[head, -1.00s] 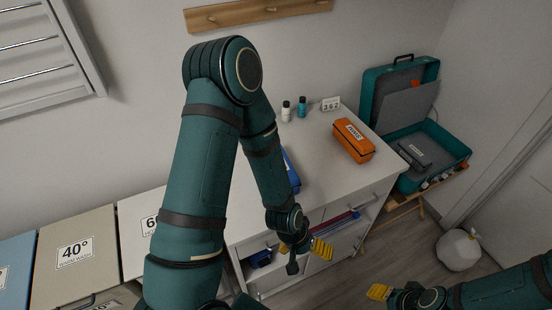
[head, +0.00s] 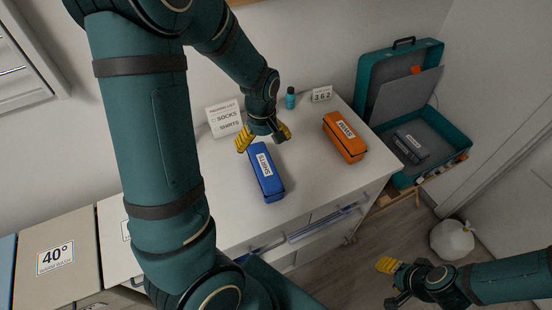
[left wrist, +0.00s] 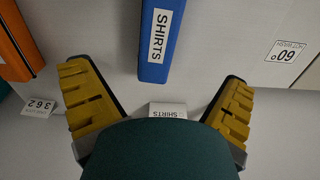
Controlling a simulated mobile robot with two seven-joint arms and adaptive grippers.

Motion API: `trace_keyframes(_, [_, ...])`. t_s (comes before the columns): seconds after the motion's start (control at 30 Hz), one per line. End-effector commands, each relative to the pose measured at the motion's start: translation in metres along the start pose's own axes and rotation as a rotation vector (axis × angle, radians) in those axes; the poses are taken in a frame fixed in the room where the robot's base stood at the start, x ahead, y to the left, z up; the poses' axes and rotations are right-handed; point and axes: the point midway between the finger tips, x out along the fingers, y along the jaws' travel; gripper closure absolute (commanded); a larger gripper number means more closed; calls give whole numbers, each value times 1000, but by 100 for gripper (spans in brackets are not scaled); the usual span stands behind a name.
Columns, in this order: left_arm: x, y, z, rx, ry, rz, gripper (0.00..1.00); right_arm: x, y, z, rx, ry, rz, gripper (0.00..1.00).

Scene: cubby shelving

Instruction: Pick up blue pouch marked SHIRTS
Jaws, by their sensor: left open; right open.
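The blue pouch (head: 266,173) with a white SHIRTS label lies on the white dresser top. It also shows in the left wrist view (left wrist: 152,60), top centre, between and beyond the fingers. My left gripper (head: 263,138) is open and empty over the dresser, just behind the pouch's far end; in the left wrist view its yellow fingers (left wrist: 158,106) are spread wide. It appears apart from the pouch. My right gripper (head: 388,284) is open and empty at the lower right, over the floor and away from the dresser.
An orange pouch (head: 345,137) lies right of the blue one. A packing list card (head: 224,118), a teal bottle (head: 290,98) and a 362 sign (head: 322,94) stand at the back. An open teal suitcase (head: 440,132) is at right; a white bag (head: 452,239) is on the floor.

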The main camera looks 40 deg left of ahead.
Motion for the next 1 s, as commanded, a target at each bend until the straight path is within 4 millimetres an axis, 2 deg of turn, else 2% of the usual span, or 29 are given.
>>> trace_keyframes(0.17, [16, -1, 0, 1, -3, -4, 0, 3, 1, 1, 0, -1, 0, 53])
trace_keyframes(0.5, [76, -1, 0, 2, -3, -4, 0, 12, 4, 2, 0, 0, 2, 53])
trace_keyframes(0.77, [93, -1, -1, 1, -1, -1, 0, 13, 4, 2, 0, 0, 3, 53])
trace_keyframes(1.0, [127, -3, -3, 1, -3, -3, 0, 16, 5, 2, 0, 0, 3, 53])
